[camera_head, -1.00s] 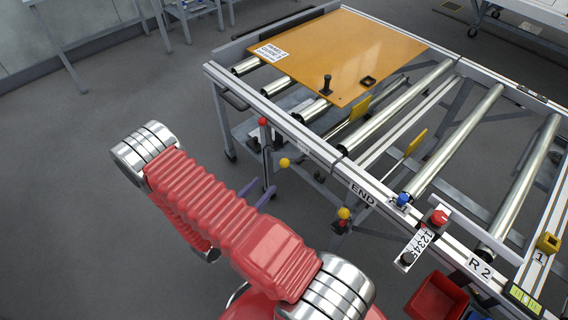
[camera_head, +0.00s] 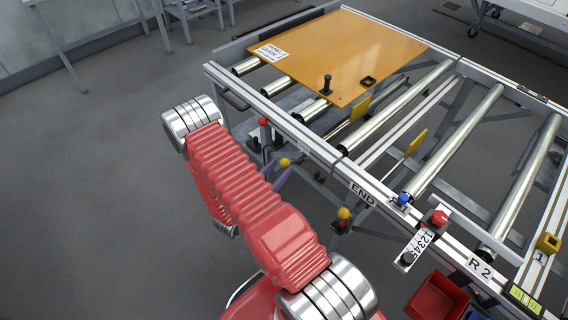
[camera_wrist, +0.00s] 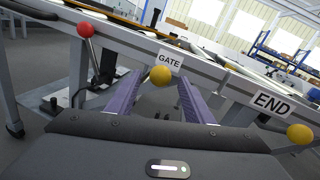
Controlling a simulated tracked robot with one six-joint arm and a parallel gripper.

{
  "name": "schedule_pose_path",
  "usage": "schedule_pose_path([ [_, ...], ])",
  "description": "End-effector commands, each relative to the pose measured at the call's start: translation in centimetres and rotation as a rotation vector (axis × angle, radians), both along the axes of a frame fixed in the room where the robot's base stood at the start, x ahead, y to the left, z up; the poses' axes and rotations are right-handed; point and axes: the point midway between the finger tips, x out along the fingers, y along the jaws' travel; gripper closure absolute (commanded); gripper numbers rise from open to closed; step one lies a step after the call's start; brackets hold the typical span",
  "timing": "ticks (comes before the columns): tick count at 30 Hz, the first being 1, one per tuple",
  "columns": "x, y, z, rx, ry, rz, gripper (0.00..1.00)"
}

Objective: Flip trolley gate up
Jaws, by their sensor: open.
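The GATE label (camera_wrist: 169,60) is on the side rail in the wrist view. A yellow ball knob (camera_wrist: 160,76) appears just below the label, between the two purple fingers of my open gripper (camera_wrist: 159,88); I cannot tell how far ahead it is. The same yellow knob (camera_head: 285,162) shows beside the rail in the head view, with my gripper (camera_head: 277,174) right next to it and partly hidden by my arm. Yellow plates (camera_head: 360,108) stand between the rollers; which part is the gate is unclear.
A red ball lever (camera_wrist: 85,30) stands left of the gripper. Another yellow knob (camera_wrist: 300,134) is right, below the END label (camera_wrist: 271,103). An orange panel (camera_head: 335,55) lies on the rollers. A red bin (camera_head: 437,300) is at the lower right. Floor at left is clear.

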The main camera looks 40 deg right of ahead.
Motion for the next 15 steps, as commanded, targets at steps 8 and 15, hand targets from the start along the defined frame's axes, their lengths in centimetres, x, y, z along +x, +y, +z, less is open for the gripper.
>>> schedule_pose_path([
  [8,0.7,-3.0,0.0,0.000,-0.001,-0.002,0.53],
  [15,0.9,-3.9,0.0,0.000,0.000,0.000,0.53],
])
